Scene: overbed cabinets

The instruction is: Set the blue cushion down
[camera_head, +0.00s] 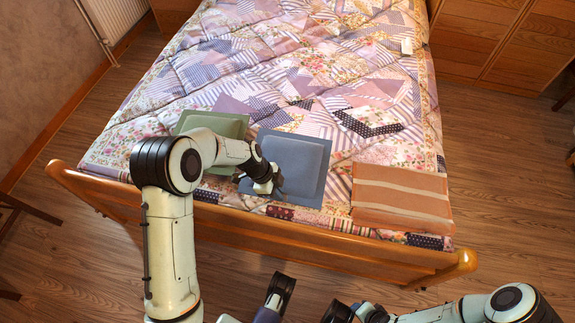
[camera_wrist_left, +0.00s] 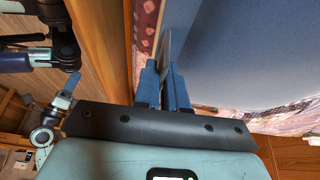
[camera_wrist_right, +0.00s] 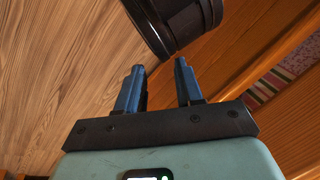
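The blue cushion (camera_head: 297,160) is at the foot of the bed, between a green cushion (camera_head: 222,124) and an orange striped folded cloth (camera_head: 402,197). It appears to lie flat on the quilt; contact underneath is hidden. My left gripper (camera_head: 268,187) is at its near left edge. In the left wrist view the fingers (camera_wrist_left: 163,85) are close together with the cushion's thin edge between them, and the cushion's blue face (camera_wrist_left: 250,50) fills the right side. My right gripper (camera_wrist_right: 158,85) is open and empty, over the floor near the footboard.
The wooden footboard (camera_head: 240,226) runs along the near side of the bed, close under my left arm. The patterned quilt (camera_head: 300,65) is mostly bare behind the cushions. Wooden cabinets (camera_head: 490,40) stand at the back right.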

